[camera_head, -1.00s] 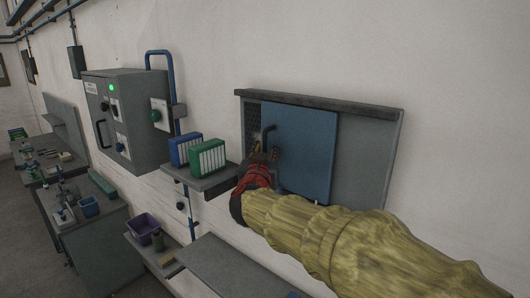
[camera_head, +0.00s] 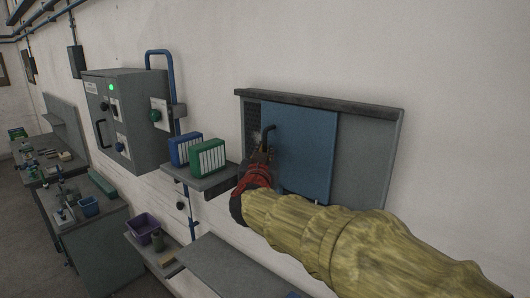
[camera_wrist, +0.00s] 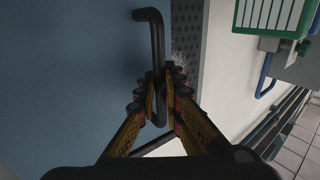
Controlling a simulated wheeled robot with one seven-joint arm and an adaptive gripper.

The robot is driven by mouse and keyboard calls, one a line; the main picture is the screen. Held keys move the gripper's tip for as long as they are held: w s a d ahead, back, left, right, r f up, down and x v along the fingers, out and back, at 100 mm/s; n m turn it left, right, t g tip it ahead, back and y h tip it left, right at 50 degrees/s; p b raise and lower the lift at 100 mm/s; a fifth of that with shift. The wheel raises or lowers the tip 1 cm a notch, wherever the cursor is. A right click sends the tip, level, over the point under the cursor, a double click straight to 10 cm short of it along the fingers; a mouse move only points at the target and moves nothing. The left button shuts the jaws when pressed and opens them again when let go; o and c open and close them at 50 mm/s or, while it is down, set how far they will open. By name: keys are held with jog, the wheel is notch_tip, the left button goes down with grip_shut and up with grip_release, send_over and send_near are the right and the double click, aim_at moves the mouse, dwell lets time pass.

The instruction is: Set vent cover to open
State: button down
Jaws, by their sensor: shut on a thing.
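The vent cover (camera_head: 305,150) is a blue sliding panel in a grey wall frame (camera_head: 372,160). It covers the middle of the frame, with a narrow strip of dark perforated grille (camera_head: 252,122) showing at its left and plain grey at its right. Its black bar handle (camera_head: 266,133) is near its left edge. In the wrist view the panel (camera_wrist: 70,75) fills the left, with the handle (camera_wrist: 155,50) upright and the grille (camera_wrist: 186,40) beside it. My gripper (camera_wrist: 160,80) is shut on the lower part of the handle; my gripper (camera_head: 262,158) partly hides it in the head view.
A shelf (camera_head: 215,183) with a blue and a green binder (camera_head: 208,158) stands just left of my gripper. A grey control box (camera_head: 125,118) with a green light is farther left. A lower shelf (camera_head: 225,268) lies beneath. The wall right of the frame is clear.

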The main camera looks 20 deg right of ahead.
send_near(298, 154)
jog(key=x, duration=0.5)
jog(key=c, duration=2.1)
grip_release()
jog(key=shift+o, duration=0.7)
jog(key=shift+s+a, duration=0.1)
jog(key=v, duration=1.1)
jog(key=shift+s, duration=0.4)
